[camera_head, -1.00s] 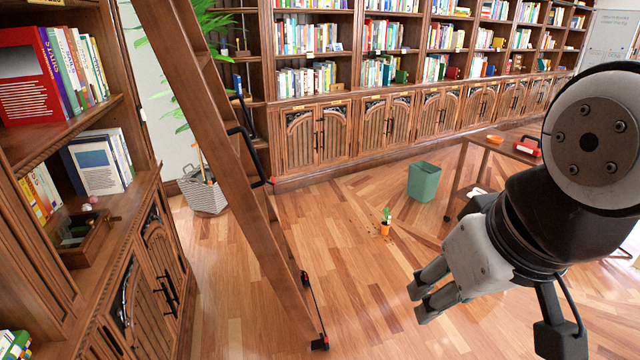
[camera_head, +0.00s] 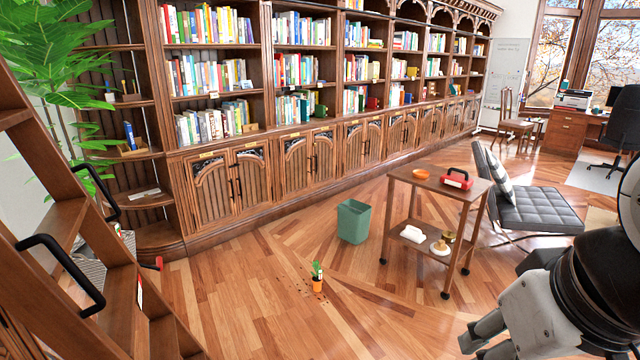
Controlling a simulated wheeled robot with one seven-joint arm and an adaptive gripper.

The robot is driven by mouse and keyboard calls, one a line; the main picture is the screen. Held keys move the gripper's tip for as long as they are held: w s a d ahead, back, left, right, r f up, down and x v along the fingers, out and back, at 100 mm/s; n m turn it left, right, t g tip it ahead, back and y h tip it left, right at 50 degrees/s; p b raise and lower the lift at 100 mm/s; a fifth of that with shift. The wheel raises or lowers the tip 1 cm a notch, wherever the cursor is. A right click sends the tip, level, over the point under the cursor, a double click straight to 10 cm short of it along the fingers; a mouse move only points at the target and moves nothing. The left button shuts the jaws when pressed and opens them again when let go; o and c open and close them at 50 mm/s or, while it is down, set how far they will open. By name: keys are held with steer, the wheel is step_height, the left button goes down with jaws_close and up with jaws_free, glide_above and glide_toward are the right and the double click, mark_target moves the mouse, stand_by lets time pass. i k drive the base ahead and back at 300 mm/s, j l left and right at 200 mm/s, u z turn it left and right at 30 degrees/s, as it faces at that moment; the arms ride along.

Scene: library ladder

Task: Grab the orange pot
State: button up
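A small orange pot (camera_head: 317,284) with a green plant in it stands on the wooden floor. Dark crumbs of soil lie scattered around it. My gripper (camera_head: 474,346) is at the lower right of the head view, in the foreground and well apart from the pot. Its fingertips point to the left. Part of the fingers is cut off by the bottom edge, and I cannot tell how far apart they are. Nothing is visible held in it.
A green bin (camera_head: 353,222) stands behind the pot. A wooden cart (camera_head: 432,184) stands to its right, with a grey lounge chair (camera_head: 530,208) beyond. A wooden ladder (camera_head: 62,225) fills the left edge. Bookcases line the back.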

mark_target(317, 279)
steer(key=i+l+z, duration=0.15)
steer(key=i+z, duration=0.85)
steer(key=i+u, duration=0.25)
steer(key=i, duration=0.2)
steer(key=i+l+u, duration=0.25)
steer(key=i, duration=0.15)
steer(key=i+j+u, duration=0.2)
steer(key=i+u, duration=0.7)
steer(key=i+l+u, duration=0.1)
steer(key=i+u, duration=0.35)
steer(key=i+l+u, duration=0.3)
steer(key=i+u, duration=0.15)
steer(key=i, duration=0.1)
